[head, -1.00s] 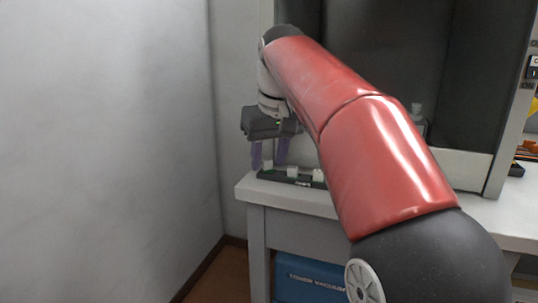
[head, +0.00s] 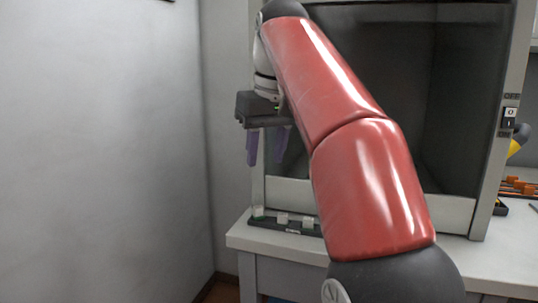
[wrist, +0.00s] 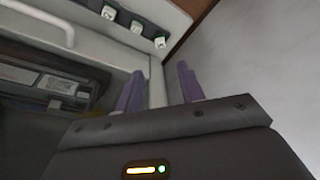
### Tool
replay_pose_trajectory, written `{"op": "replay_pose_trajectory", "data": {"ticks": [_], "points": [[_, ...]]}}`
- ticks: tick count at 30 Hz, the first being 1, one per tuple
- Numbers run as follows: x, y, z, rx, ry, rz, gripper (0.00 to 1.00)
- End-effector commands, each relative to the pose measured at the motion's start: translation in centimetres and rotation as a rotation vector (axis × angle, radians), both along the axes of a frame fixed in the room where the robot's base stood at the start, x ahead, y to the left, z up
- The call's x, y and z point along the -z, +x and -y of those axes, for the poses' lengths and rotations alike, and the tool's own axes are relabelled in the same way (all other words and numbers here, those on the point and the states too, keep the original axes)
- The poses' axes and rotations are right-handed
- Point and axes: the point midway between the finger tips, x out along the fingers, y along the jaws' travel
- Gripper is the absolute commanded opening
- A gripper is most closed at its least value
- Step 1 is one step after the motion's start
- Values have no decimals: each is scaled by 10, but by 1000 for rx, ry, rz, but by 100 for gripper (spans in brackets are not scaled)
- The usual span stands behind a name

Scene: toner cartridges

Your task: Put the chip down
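My gripper (head: 267,161) has two purple fingers, spread apart with nothing visible between them. It hangs above the dark green holder strip (head: 294,229) at the left end of the bench. Three small whitish chips stand in a row on the strip: a left one (head: 258,211), a middle one (head: 282,219) and a right one (head: 307,222). The gripper is above the left chip and clear of it. I cannot tell which chip is the task's.
The white bench (head: 245,239) ends close to the wall (head: 100,150) on the left. A dark-fronted cabinet (head: 440,120) stands behind the strip. Orange and yellow items (head: 518,186) lie at the far right. My red arm covers part of the bench.

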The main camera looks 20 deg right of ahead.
Motion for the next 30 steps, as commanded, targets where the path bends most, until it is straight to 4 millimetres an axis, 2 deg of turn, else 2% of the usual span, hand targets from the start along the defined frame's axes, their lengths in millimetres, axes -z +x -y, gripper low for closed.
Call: {"op": "replay_pose_trajectory", "data": {"ticks": [8, 11, 14, 20, 27, 30], "points": [[2, -5, -3, 5, -5, 7, 39], [14, -16, -8, 17, -13, 22, 39], [36, -34, -13, 37, -22, 47, 39], [104, -79, -15, 84, -28, 109, 39], [211, -142, -10, 130, -10, 177, 39], [250, -164, -9, 142, 1, 198, 39]]}}
